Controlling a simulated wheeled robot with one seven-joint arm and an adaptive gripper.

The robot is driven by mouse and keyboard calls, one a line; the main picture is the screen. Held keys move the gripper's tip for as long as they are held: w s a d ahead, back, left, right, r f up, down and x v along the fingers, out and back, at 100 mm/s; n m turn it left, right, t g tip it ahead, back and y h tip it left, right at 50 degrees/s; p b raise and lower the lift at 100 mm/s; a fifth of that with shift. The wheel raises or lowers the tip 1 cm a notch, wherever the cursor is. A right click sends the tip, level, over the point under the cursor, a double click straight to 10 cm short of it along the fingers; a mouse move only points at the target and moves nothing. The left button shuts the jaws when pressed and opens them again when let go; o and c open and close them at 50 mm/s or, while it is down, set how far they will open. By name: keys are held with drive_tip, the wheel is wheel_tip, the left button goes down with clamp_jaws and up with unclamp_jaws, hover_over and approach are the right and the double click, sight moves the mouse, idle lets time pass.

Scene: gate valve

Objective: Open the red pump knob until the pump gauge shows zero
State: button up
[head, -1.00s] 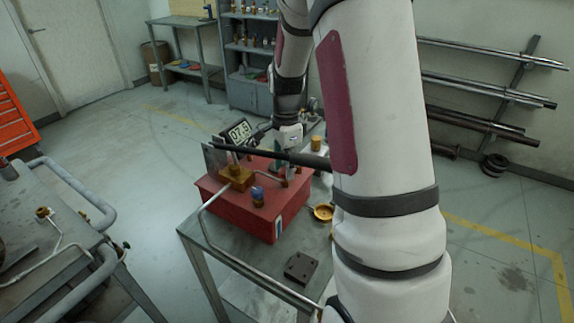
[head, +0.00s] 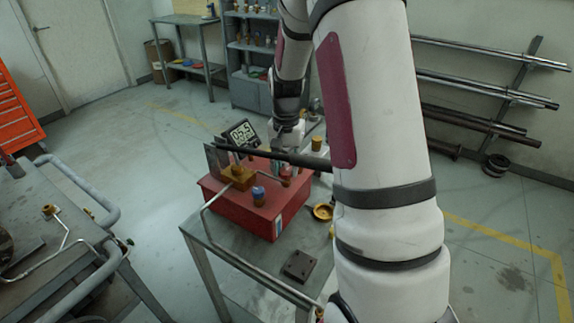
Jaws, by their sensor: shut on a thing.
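The red pump box (head: 235,205) stands on a grey metal table. Its digital gauge (head: 241,133) at the back shows a number that looks like 95.5. My gripper (head: 286,165) points down at the right part of the box top. It is shut on what appears to be the red pump knob (head: 286,172), small and partly hidden behind the black pump lever and my fingers. A blue knob (head: 258,191) stands on the box's front part, clear of my gripper.
A black lever bar (head: 270,154) crosses in front of my gripper. A brass block (head: 238,178) sits left. A bent grey pipe (head: 207,213) runs along the table edge. A brass dish (head: 323,212) and dark plate (head: 299,265) lie on the table (head: 250,255).

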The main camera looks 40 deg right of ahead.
sight(286, 169)
drive_tip(key=shift+n, duration=0.8)
drive_tip(key=o, duration=1.1)
drive_tip(key=shift+o, duration=0.2)
wheel_tip(286, 169, up, 12)
